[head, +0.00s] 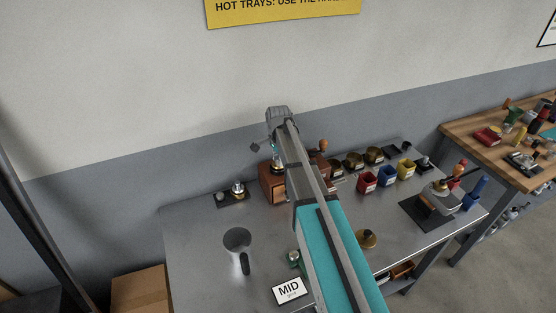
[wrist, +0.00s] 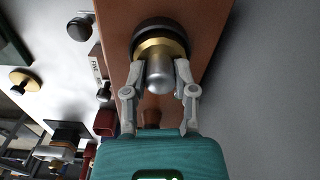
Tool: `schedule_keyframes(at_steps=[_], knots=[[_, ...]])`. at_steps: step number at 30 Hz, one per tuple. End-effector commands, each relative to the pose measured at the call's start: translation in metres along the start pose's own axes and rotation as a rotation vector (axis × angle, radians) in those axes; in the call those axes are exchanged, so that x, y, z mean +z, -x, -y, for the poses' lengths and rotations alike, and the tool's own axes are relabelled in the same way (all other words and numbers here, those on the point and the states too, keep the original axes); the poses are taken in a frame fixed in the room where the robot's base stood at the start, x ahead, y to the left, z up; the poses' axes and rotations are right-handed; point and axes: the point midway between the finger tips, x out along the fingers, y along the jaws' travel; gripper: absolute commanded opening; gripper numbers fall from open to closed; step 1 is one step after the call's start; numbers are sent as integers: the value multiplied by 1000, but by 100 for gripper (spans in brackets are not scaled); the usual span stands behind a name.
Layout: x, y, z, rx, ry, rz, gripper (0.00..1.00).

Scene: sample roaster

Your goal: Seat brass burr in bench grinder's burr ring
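The bench grinder's wooden body (head: 270,186) stands at the back of the steel bench, partly hidden behind my arm. In the wrist view its wooden face (wrist: 205,45) fills the middle. The brass burr (wrist: 157,47) shows as a brass collar with a rounded silver grip toward the camera. A dark ring (wrist: 160,25), seemingly the burr ring, lies right behind the collar. My gripper (wrist: 160,72) has its fingers on both sides of the silver grip, apparently touching it. The burr looks lined up with the ring, but how deep it sits cannot be told.
Red, blue and yellow bins (head: 386,176) stand to the right, with a brass disc (head: 366,239) near my arm.

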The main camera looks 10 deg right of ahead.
Motion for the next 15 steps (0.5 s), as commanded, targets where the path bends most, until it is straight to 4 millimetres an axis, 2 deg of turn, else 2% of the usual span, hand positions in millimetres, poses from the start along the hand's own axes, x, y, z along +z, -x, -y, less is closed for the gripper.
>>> schedule_keyframes(at_steps=[1,5,6,15], knots=[[0,0,0,0,0,0,43],[0,0,0,0,0,0,68],[0,0,0,0,0,0,70],[0,0,0,0,0,0,70]])
